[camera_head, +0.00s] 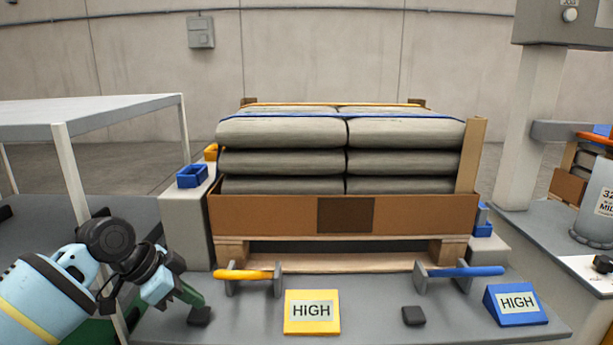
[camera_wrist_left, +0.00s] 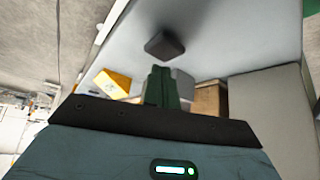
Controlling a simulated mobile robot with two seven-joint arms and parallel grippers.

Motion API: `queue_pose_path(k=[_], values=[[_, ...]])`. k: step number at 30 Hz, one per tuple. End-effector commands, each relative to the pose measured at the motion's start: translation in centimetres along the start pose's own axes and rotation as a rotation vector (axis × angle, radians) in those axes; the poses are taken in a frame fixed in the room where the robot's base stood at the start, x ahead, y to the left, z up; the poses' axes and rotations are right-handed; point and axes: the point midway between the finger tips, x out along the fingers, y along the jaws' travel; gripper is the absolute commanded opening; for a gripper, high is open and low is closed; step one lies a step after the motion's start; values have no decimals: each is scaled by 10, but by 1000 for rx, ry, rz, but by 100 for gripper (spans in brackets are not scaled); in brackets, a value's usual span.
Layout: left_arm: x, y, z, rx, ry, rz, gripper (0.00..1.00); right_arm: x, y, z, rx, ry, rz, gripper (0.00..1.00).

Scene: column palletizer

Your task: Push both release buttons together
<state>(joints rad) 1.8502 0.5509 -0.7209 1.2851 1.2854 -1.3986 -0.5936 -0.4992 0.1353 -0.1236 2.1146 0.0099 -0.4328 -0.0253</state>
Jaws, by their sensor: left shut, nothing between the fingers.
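Two dark square buttons sit on the grey panel (camera_head: 365,325): a left button (camera_head: 199,316) and a right button (camera_head: 413,316). My left gripper (camera_head: 192,296) reaches in from the left, its green fingers shut and empty. In the head view its tips are just behind and above the left button; I cannot tell whether they touch it. In the left wrist view a dark button (camera_wrist_left: 165,45) lies beyond the shut fingers (camera_wrist_left: 161,86), with a gap between them in the picture. My right gripper is not in view, and nothing is at the right button.
A yellow handle (camera_head: 248,275) and a blue handle (camera_head: 460,271) stand behind the buttons. A yellow HIGH sign (camera_head: 312,312) and a blue HIGH sign (camera_head: 516,304) stand on the panel. Behind is a pallet with grey sacks (camera_head: 282,132). A table (camera_head: 75,112) is at left.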

Motion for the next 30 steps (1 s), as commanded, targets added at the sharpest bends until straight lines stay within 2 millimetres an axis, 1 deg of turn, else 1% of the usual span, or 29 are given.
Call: queue_pose_path(k=[17,30], values=[[0,0,0,0,0,0,0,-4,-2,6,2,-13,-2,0],[4,0,2,0,0,0,0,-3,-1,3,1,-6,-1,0]])
